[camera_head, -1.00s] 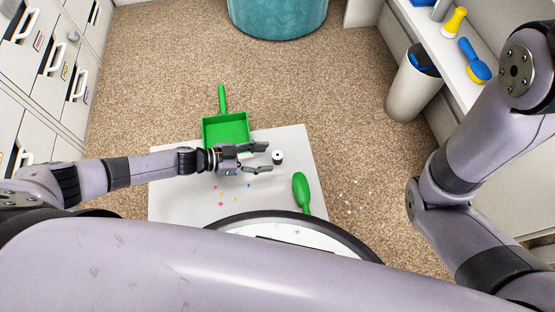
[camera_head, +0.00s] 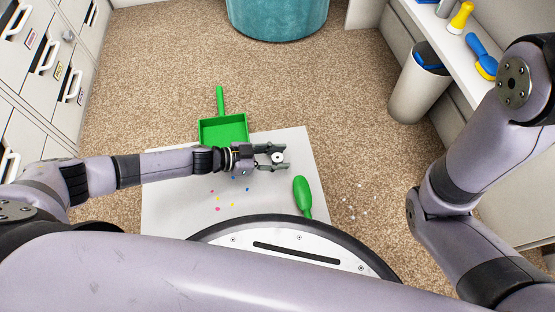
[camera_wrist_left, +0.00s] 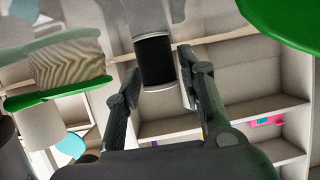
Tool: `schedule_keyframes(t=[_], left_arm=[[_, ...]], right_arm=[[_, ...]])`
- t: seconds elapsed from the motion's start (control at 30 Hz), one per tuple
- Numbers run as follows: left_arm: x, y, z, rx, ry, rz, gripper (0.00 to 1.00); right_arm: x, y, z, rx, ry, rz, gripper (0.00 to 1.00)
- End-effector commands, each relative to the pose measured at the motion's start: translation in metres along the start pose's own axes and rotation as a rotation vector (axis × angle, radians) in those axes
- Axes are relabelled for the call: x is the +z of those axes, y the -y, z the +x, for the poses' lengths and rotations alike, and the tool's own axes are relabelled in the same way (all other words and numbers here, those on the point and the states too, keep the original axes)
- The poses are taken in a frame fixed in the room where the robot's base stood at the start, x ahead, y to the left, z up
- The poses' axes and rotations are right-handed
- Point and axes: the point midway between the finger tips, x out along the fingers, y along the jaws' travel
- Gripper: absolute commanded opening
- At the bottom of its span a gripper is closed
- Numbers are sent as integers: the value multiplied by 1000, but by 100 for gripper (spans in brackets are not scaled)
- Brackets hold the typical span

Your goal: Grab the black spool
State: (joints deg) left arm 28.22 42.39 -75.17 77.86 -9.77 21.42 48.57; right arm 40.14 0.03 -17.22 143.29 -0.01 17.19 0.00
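The black spool (camera_head: 278,157) stands on the grey mat (camera_head: 170,220); from above its pale round end with a dark centre shows. In the left wrist view the spool (camera_wrist_left: 153,60) is a black cylinder with light ends. My left gripper (camera_head: 280,158) reaches in from the left, with one finger on each side of the spool. In the left wrist view the gripper's fingers (camera_wrist_left: 160,75) flank the spool closely. I cannot tell whether both pads press on it. My right gripper is out of view.
A green dustpan (camera_head: 222,130) lies behind my left gripper. A green-handled tool (camera_head: 302,196) lies to the right of the spool. Small coloured bits (camera_head: 217,209) dot the mat, and white scraps (camera_head: 355,205) lie on the carpet. A bin (camera_head: 418,85) stands farther right, by the shelf.

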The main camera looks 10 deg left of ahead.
Motion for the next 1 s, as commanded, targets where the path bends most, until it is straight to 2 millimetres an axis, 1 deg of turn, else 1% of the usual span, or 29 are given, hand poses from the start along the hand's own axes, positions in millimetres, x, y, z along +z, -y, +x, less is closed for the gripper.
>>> schedule_keyframes(t=[0.03, 0.33, 0.67, 0.87, 0.97, 1.0], left_arm=[[0, 0, 0, 0, 0, 0, 31], [0, 0, 0, 0, 0, 0, 11], [-3, 0, -2, 0, 0, 0, 10], [-20, 0, -8, 0, -1, 0, 10], [-36, 0, -15, 0, -1, 1, 10], [-44, 1, -19, 0, -1, 1, 10]], right_arm=[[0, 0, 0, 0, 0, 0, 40], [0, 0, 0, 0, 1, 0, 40], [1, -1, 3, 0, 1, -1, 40], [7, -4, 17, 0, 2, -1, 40], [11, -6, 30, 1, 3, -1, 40], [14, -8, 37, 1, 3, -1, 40]])
